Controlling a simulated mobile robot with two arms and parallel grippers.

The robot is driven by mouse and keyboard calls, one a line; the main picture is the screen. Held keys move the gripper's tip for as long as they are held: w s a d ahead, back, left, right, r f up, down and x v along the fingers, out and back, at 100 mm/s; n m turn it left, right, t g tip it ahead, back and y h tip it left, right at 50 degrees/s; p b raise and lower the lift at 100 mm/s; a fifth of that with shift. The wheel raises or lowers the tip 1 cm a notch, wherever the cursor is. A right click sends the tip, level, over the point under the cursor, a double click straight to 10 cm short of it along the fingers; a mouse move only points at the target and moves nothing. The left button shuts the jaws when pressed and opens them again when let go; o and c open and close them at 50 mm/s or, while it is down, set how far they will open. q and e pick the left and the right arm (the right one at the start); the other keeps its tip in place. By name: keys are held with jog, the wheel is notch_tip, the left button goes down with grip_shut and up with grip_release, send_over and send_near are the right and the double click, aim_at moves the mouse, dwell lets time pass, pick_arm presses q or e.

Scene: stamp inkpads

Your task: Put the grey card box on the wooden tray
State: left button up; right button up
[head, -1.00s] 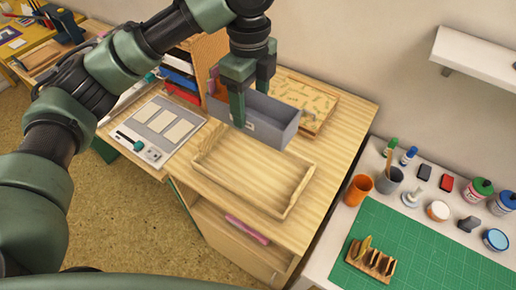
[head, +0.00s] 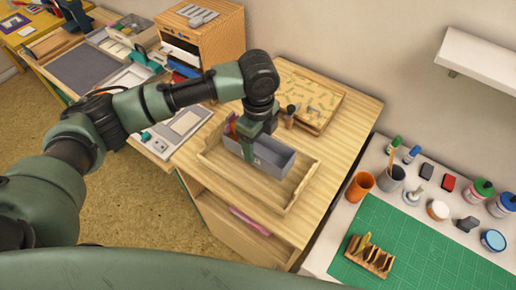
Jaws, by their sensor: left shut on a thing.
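The grey card box (head: 272,160) is an open-topped box over the back part of the wooden tray (head: 292,203). The box lies within the outline of the tray; I cannot tell whether it touches the tray floor. My left gripper (head: 252,142) points down and is shut on the left part of the box's near wall. The box and my arm hide part of the tray's back rim. The bare front of the tray floor shows. My right gripper is not in view.
A patterned board (head: 302,100) lies behind the tray, with small bottles (head: 290,115) by its edge. A wooden drawer cabinet (head: 205,40) stands at the back left. To the right, a white table holds a green mat (head: 410,245) and an orange cup (head: 360,186).

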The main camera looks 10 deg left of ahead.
aim_at(258, 152)
pick_arm(q)
notch_tip(258, 152, down, 3)
jog(key=shift+s+r, duration=0.1)
jog(key=shift+r, duration=0.05)
jog(key=shift+f+p, duration=0.3)
jog(key=shift+f, duration=0.2)
jog(key=o, duration=1.4)
jog(key=shift+f, duration=0.1)
jog(key=shift+o, duration=0.2)
notch_tip(258, 152, up, 12)
jog(key=b, duration=0.3)
